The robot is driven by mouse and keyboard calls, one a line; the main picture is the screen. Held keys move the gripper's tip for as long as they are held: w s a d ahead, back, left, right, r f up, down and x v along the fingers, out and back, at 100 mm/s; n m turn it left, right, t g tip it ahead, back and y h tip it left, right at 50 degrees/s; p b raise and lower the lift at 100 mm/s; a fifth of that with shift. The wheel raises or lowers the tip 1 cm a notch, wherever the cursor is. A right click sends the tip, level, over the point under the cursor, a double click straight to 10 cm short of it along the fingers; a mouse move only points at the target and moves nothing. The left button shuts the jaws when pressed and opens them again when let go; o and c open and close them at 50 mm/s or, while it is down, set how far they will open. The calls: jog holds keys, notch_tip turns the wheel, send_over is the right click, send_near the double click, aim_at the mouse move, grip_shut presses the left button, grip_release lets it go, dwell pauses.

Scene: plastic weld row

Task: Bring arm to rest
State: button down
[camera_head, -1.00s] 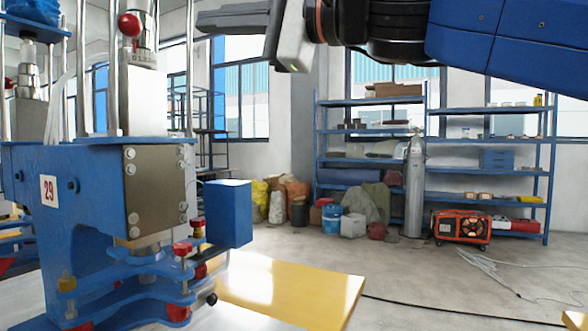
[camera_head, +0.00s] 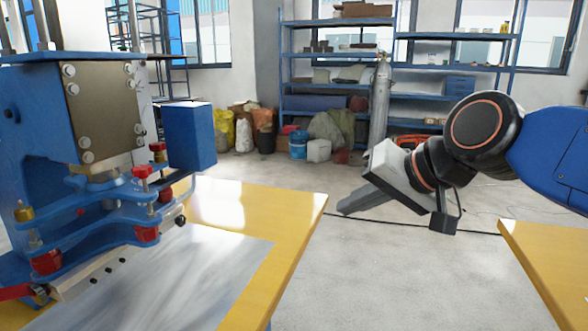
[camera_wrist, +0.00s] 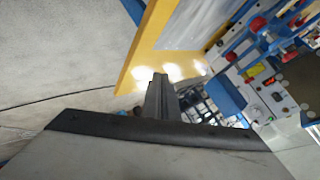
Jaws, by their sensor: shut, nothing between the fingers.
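My gripper (camera_head: 352,203) is in the right half of the head view, in the air over the gap between two yellow table tops. Its fingers point down and to the left. They are together, with nothing between them. In the wrist view my gripper (camera_wrist: 160,80) shows as dark fingers closed together, with the yellow table edge and the blue machine beyond them. The fingers are apart from the tables and the machine.
A blue welding machine (camera_head: 35,120) stands at left on a yellow table (camera_head: 300,215) with a metal plate. Another yellow table (camera_head: 550,250) is at lower right. Shelves (camera_head: 340,52), a gas cylinder (camera_head: 380,100) and sacks (camera_head: 243,128) stand at the back.

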jog(key=s+d+f+g+h, duration=0.1)
jog(key=s+d+f+h, duration=0.1)
jog(key=s+d+f, duration=0.2)
jog(key=s+d+f+n+g+h, duration=0.1)
jog(key=s+d+f+h, duration=0.1)
jog(key=d+f, duration=0.6)
jog(key=s+d+f+h, duration=0.2)
jog(key=s+d+f, duration=0.3)
jog(key=f, duration=0.6)
jog(key=shift+s+d+f+g, duration=0.15)
jog(key=shift+s+d+g, duration=0.2)
jog(key=shift+d, duration=0.4)
